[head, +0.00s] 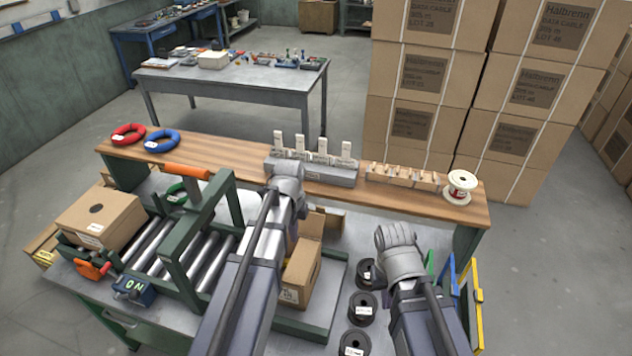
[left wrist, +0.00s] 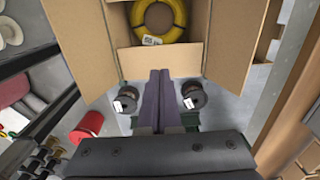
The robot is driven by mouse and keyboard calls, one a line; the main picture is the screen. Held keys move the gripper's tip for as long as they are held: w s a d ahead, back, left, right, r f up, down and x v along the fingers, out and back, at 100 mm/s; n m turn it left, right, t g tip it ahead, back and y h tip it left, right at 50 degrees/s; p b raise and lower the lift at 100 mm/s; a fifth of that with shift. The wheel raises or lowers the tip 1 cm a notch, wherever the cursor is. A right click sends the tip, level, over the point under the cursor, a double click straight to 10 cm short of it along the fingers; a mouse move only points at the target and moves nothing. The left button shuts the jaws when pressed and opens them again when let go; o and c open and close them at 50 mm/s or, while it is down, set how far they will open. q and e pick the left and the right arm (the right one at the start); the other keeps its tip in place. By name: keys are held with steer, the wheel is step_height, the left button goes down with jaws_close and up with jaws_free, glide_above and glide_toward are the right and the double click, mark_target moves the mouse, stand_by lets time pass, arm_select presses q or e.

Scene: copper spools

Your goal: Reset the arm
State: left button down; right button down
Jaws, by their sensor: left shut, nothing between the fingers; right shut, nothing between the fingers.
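My left arm (head: 245,265) reaches up the middle of the head view, over the bench beside an open cardboard box (head: 303,262). Its fingers are hidden there. In the left wrist view my left gripper (left wrist: 160,76) is shut and empty, with the fingers together. An open box (left wrist: 120,40) with a yellow coil (left wrist: 180,30) in it lies just beyond the fingertips; I cannot tell if they touch. My right arm (head: 415,300) stands at the right of the bench in the head view. Its gripper is hidden behind the arm's end.
Black spools (head: 362,308) stand between my arms. Blue and yellow bins (head: 470,290) are close right of my right arm. A green roller frame (head: 235,205) and a closed box (head: 98,218) are at left. A wooden shelf (head: 225,160) runs behind, with a white spool (head: 461,186).

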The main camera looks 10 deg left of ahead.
arm_select(q)
steer(key=s+d+f+n+y+b, duration=0.1)
steer(key=s+d+f+n+b, duration=1.2)
steer(key=s+d+n, duration=0.1)
steer(key=shift+s+d+n, duration=0.3)
steer(key=shift+d, duration=0.45)
